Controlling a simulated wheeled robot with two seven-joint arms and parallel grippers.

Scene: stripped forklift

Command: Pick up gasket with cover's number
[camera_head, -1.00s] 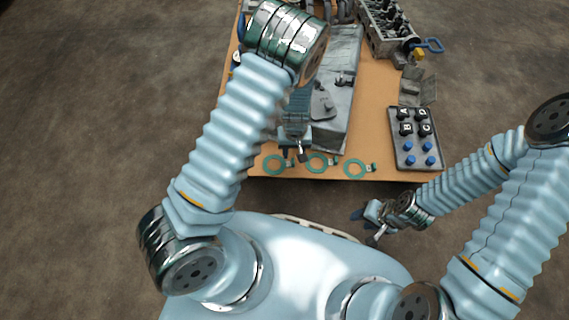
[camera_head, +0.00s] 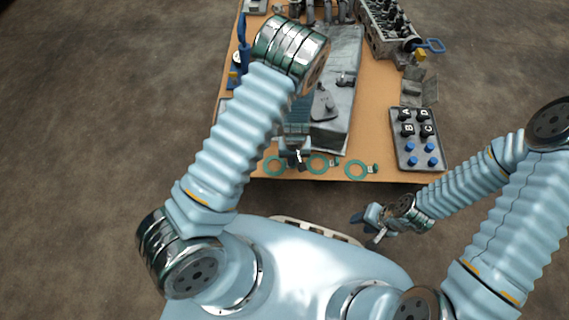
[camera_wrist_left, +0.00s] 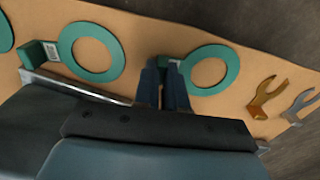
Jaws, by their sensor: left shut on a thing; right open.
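Three green ring gaskets with small tabs lie along the near table edge in the head view: the left gasket (camera_head: 274,174), the middle gasket (camera_head: 318,172) and the right gasket (camera_head: 347,169). My left gripper (camera_head: 299,162) is shut on the tab of the left gasket, which also shows in the left wrist view (camera_wrist_left: 231,67) beside the fingertips (camera_wrist_left: 166,65). The ring appears flat on the table. The middle gasket also shows in the wrist view (camera_wrist_left: 112,50). A grey cover (camera_head: 325,103) lies behind; its number is not readable. My right gripper (camera_head: 366,227) is open and empty, off the table's near edge.
A grey tray (camera_head: 419,160) with lettered black knobs and blue pegs stands at the right. An engine block (camera_head: 385,28) is at the back right. Two fork-shaped pieces, one brass (camera_wrist_left: 262,100), lie near the left gasket in the wrist view.

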